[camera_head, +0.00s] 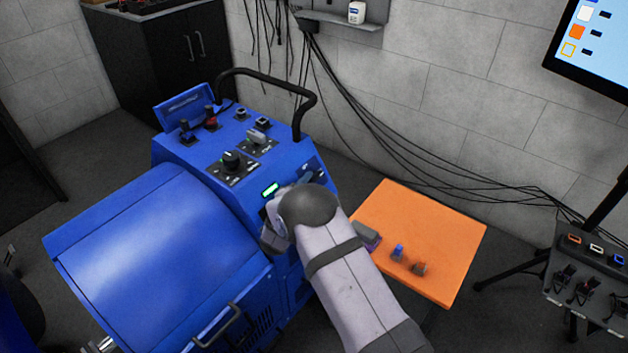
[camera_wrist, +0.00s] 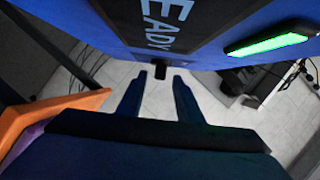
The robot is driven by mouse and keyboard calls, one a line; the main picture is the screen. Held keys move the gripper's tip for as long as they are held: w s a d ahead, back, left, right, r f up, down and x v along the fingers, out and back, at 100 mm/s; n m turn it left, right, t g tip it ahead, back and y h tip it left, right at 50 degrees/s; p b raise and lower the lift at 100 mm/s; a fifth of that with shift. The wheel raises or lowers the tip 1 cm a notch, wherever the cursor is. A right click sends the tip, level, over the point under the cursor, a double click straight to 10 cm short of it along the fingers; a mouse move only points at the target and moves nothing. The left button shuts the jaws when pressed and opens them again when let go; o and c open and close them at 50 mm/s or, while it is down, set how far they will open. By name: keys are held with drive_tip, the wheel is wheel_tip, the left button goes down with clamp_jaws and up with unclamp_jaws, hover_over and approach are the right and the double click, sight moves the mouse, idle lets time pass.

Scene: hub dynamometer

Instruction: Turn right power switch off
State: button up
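The blue dynamometer console (camera_head: 190,160) stands left of centre in the head view. A lit green indicator (camera_head: 270,190) is on its front edge; a green light (camera_wrist: 268,44) also shows in the wrist view, beside a dark panel (camera_wrist: 160,20) with white lettering reading "EADY". A small black part (camera_wrist: 160,70), possibly a switch lever, juts out below that lettering. My gripper (camera_wrist: 160,77) is open, its two dark fingers apart, with the black part seen between their tips. I cannot tell whether they touch it. In the head view my arm hides the gripper and the console front there.
A black knob (camera_head: 231,158), other switches and a black handrail (camera_head: 268,76) are on the console top. An orange table (camera_head: 440,225) with small blue (camera_head: 398,252) and brown (camera_head: 419,268) items stands right of my arm. Cables hang along the wall.

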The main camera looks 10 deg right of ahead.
drive_tip(key=shift+x, duration=1.75)
clamp_jaws()
